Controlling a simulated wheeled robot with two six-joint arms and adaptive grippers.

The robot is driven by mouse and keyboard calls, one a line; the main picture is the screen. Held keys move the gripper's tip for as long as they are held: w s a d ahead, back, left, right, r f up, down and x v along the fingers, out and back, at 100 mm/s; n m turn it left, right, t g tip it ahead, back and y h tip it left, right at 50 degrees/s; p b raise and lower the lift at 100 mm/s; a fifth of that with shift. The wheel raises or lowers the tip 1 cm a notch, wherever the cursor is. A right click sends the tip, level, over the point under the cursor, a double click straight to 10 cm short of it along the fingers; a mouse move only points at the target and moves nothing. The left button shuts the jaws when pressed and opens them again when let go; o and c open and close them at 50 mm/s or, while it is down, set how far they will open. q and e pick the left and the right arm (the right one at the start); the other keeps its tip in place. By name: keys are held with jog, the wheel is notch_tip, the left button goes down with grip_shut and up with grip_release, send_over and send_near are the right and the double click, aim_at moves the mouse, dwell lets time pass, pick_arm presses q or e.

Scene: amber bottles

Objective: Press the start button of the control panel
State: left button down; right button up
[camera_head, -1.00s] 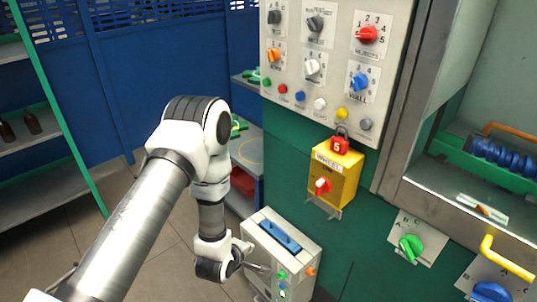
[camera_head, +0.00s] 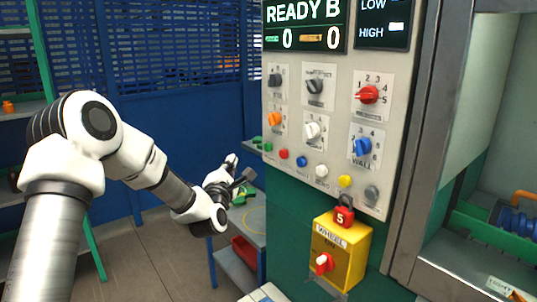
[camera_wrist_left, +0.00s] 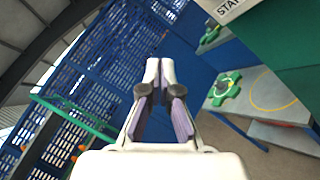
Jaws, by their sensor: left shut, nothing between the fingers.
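The grey control panel (camera_head: 296,120) fills the upper middle of the head view. Along its lower part runs a row of small round buttons, starting at the left with a green button (camera_head: 257,142), then a red one (camera_head: 283,154) and a blue one (camera_head: 301,161). Their labels are too small to read here. In the left wrist view a white label (camera_wrist_left: 231,8) reading "STA" is cut off at the top edge. My left gripper (camera_head: 246,176) is left of the panel and below the green button, apart from it. Its fingers are shut and empty in the wrist view (camera_wrist_left: 160,68). My right gripper is not seen.
A grey bench (camera_head: 252,222) with green parts stands behind my left gripper. Blue mesh fencing (camera_head: 165,70) is at the back. Open air lies left of the panel.

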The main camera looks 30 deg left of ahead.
aim_at(268, 147)
pick_arm(q)
jog(key=w+d, duration=0.3)
jog(key=w, duration=0.5)
jog(key=shift+d+r, duration=0.2)
jog(key=shift+r, duration=0.25)
dwell(0.3)
dwell(1.0)
jog(key=shift+w+d+b, duration=0.15)
jog(key=shift+w+b, duration=0.2)
jog(key=shift+b, duration=0.1)
